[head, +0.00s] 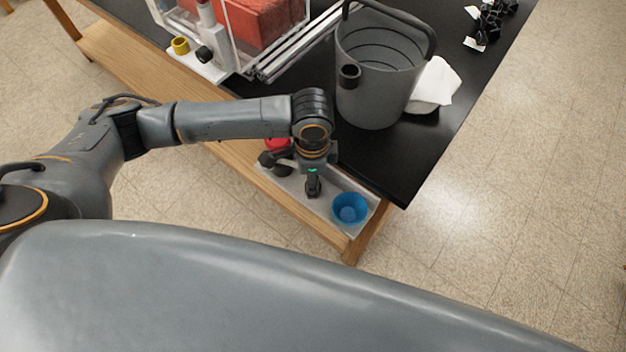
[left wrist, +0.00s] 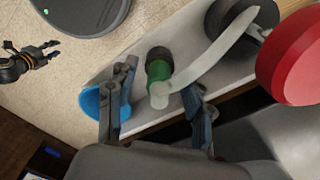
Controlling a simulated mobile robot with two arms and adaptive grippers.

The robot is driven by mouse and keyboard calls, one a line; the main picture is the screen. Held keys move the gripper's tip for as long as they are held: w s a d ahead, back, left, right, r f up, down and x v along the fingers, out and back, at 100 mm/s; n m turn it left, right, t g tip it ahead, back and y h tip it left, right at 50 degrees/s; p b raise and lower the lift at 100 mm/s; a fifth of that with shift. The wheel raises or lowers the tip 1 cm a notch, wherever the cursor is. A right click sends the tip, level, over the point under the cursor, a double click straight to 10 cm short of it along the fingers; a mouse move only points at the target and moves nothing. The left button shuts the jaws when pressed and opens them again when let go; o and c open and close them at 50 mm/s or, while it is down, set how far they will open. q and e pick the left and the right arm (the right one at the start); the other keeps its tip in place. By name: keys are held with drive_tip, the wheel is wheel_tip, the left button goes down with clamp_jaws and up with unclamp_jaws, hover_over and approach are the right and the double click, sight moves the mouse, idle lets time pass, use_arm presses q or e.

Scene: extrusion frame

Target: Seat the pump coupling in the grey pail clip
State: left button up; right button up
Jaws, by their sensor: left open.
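The grey pail (head: 375,85) stands on the black tabletop, with a dark round clip (head: 349,73) on its near-left wall. My left gripper (head: 313,190) points down over the light shelf below the tabletop edge. In the left wrist view my left gripper (left wrist: 160,100) is open. A green and black cylindrical part, apparently the pump coupling (left wrist: 158,70), shows between its fingers with a pale curved hose (left wrist: 222,48) beside it. I cannot tell whether the fingers touch it. My right gripper (left wrist: 22,62) appears small at the left wrist view's left edge; its jaws are unclear.
A blue bowl (head: 350,208) sits on the shelf right of my left gripper. A red body (left wrist: 290,60) and black disc (left wrist: 242,22) lie beyond the hose. A white cloth (head: 434,84) lies beside the pail. A clear box (head: 225,35) and metal rails (head: 295,48) occupy the tabletop's left.

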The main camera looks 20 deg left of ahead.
use_arm(q)
clamp_jaws()
drive_tip(key=shift+r, duration=0.1)
drive_tip(key=shift+r, duration=0.35)
wheel_tip(320, 180, up, 2)
drive_tip(key=shift+r+b, duration=0.15)
drive_tip(key=shift+b, duration=0.3)
drive_tip(key=s+a+r+p, duration=0.2)
drive_tip(key=s+r+p, duration=0.1)
drive_tip(key=s+r, duration=0.2)
drive_tip(key=s+a+r+p, duration=0.2)
drive_tip(key=s+r+p, duration=0.2)
drive_tip(key=s, duration=0.4)
drive_tip(key=shift+a+r, duration=0.35)
drive_tip(key=shift+r, duration=0.15)
